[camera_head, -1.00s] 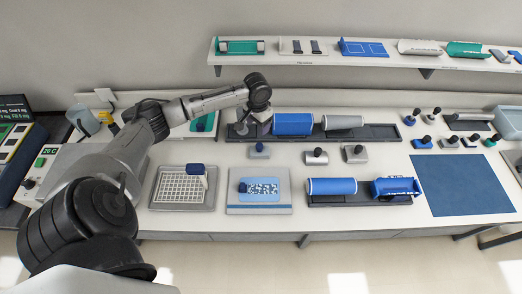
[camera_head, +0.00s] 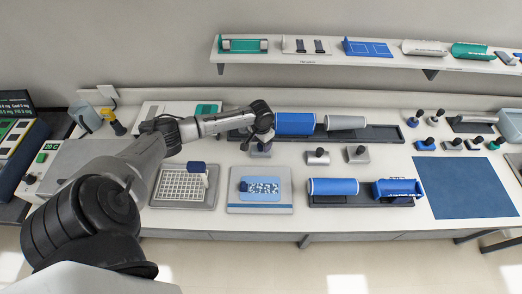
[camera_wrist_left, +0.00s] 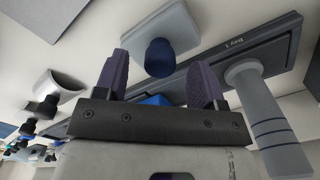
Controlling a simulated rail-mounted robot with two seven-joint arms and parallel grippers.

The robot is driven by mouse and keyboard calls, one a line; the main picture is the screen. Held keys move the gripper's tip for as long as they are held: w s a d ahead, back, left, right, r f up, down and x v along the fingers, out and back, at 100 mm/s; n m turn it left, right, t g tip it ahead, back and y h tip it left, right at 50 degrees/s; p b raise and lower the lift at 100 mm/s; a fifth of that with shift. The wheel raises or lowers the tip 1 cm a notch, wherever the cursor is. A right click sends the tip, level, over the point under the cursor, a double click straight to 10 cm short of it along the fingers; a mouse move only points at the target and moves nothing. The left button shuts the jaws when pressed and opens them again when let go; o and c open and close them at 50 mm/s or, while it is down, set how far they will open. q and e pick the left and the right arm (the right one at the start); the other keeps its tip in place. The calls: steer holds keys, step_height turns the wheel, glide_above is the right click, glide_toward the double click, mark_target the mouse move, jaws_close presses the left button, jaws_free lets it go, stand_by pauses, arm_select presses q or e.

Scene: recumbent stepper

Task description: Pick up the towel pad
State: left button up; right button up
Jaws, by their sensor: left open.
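I take the towel pad (camera_head: 260,153) to be the small grey-blue block with a dark blue knob, on the bench in front of the long dark tray; no label confirms this. In the left wrist view the pad (camera_wrist_left: 180,28) and its knob show beyond and between my fingers. My left gripper (camera_head: 262,140) is above the pad in the head view, hiding part of it. In the left wrist view my left gripper (camera_wrist_left: 160,80) has its two dark fingers apart, with nothing held. My right gripper is not in view.
Two grey knobbed blocks (camera_head: 317,157) (camera_head: 357,154) stand to the right. A wire grid (camera_head: 182,186) and a blue-topped board (camera_head: 260,208) lie in front.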

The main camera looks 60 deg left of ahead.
arm_select(q)
steer(key=shift+f, duration=1.1)
steer(key=c, duration=1)
steer(key=shift+r, duration=0.1)
